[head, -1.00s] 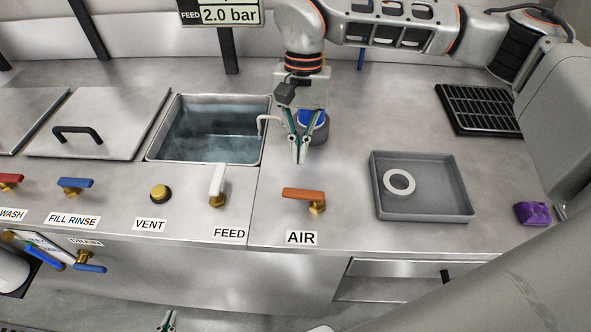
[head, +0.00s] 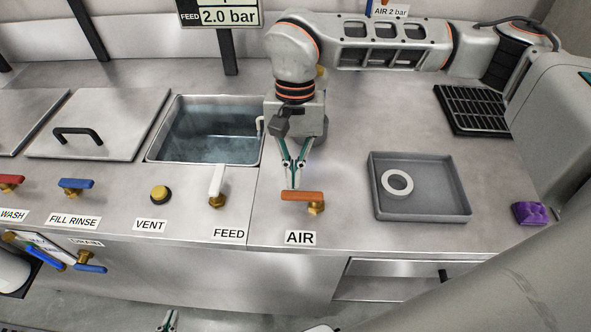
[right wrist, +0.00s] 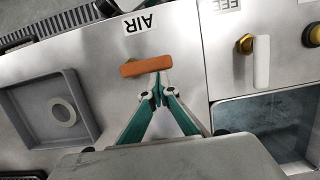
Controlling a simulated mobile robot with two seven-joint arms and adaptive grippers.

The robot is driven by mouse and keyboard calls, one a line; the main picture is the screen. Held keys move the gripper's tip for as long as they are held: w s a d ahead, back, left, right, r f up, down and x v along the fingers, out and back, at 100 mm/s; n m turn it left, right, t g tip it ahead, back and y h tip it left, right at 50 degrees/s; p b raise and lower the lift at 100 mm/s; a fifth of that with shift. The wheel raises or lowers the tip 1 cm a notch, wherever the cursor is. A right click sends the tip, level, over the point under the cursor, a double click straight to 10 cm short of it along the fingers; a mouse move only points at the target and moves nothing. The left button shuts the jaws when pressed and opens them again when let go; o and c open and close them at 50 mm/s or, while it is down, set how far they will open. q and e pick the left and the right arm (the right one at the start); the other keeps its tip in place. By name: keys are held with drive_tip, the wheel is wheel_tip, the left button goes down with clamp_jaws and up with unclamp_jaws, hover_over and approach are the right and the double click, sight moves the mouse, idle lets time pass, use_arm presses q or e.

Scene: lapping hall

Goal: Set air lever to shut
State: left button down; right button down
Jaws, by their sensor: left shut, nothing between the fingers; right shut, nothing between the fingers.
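The air lever (head: 301,196) is an orange handle on a brass valve, above the AIR label (head: 300,237). Its handle points left from the valve, parallel to the counter's front edge. In the right wrist view the orange air lever (right wrist: 146,66) lies just beyond the fingertips. My right gripper (head: 294,187) is shut and empty, its tips close behind the handle's middle; I cannot tell whether they touch. The right wrist view also shows the closed fingers (right wrist: 157,88). My left gripper (head: 168,322) is shut and empty at the bottom edge, low in front of the counter.
The white FEED lever (head: 217,181) stands left of the air lever. A grey tray (head: 424,212) with a white ring (head: 397,182) sits to the right, and a purple block (head: 530,213) beyond it. An open water basin (head: 208,158) lies behind left.

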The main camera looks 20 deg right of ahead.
drive_tip(key=shift+s+a, duration=0.2)
drive_tip(key=shift+s, duration=0.05)
